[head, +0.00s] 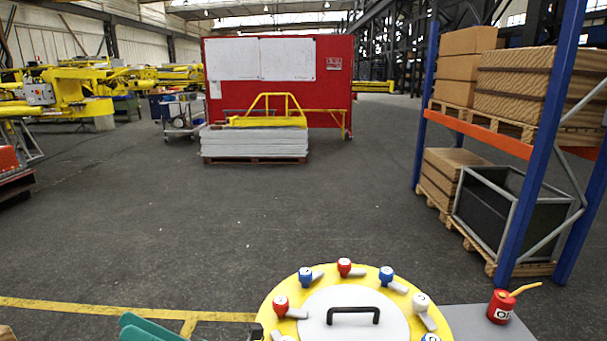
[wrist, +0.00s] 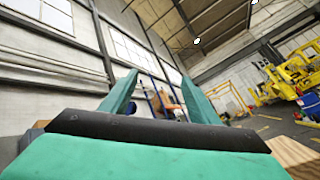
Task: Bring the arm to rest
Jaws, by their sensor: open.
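My gripper (wrist: 158,80) shows in the wrist view, with its two teal fingers standing apart. Nothing is held between them; only the distant hall shows through the gap. The wrist view is tilted, looking up toward the wall windows and roof. In the head view a teal part of my arm shows at the bottom left edge, left of the round yellow fixture (head: 265,312) and apart from it in the picture. The rest of the arm is out of that view.
The yellow fixture carries red, blue and white numbered knobs around a white lid with a black handle (head: 353,312). A red oil can (head: 501,307) stands on a grey surface to its right. A blue-orange rack (head: 478,134) stands at right.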

